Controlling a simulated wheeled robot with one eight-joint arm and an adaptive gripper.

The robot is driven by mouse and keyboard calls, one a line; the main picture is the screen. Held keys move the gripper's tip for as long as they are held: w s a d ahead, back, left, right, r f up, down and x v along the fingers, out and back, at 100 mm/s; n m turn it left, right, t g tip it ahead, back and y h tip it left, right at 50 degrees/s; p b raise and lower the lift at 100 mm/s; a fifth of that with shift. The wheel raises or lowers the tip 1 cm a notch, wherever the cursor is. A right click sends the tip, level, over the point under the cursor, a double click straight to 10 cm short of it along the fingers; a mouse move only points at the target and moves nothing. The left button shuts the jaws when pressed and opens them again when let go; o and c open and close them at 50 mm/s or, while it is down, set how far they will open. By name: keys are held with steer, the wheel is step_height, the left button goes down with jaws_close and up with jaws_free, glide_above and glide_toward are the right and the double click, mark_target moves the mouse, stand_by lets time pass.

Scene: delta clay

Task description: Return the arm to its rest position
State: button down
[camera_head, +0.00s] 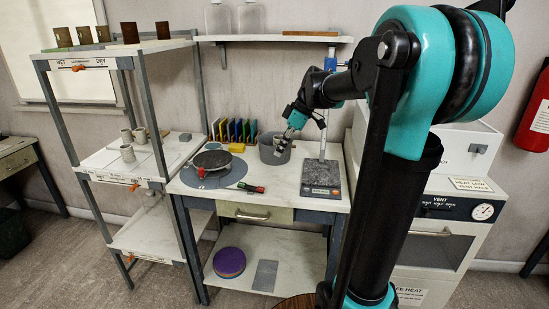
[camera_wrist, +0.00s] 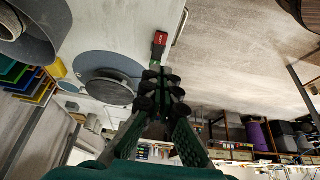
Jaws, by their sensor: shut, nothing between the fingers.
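My arm, teal and black, rises large at the right of the head view and reaches forward over the worktable (camera_head: 290,190). My gripper (camera_head: 284,140) is at the grey bucket (camera_head: 268,156) in that view, overlapping its right side; I cannot tell from there whether it touches. In the wrist view my gripper (camera_wrist: 160,92) has its dark fingers together with nothing between them. The grey bucket (camera_wrist: 35,45) shows at the upper left there, apart from the fingers.
A stand with a dark base (camera_head: 321,174) is at right. Coloured upright boards (camera_head: 235,131) stand behind. A shelf rack (camera_head: 130,160) is left, a kiln-like cabinet (camera_head: 440,225) right.

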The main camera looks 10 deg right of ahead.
steer(key=shift+d+r, duration=0.15)
steer(key=shift+r, duration=0.1)
steer(key=s+d+f+m+t+h, duration=0.1)
steer(key=s+d+f+m+h, duration=0.1)
steer(key=s+f+m, duration=0.5)
steer(key=s+d+f+m+t+h, duration=0.1)
steer(key=s+d+f+m, duration=0.4)
steer(key=s+f, duration=0.9)
steer(key=f+m+h, duration=0.1)
steer(key=m, duration=0.1)
steer(key=shift+s+d+f+m+t+h, duration=0.2)
steer(key=shift+s+m+t+h, duration=0.1)
steer(key=shift+m+t+h, duration=0.1)
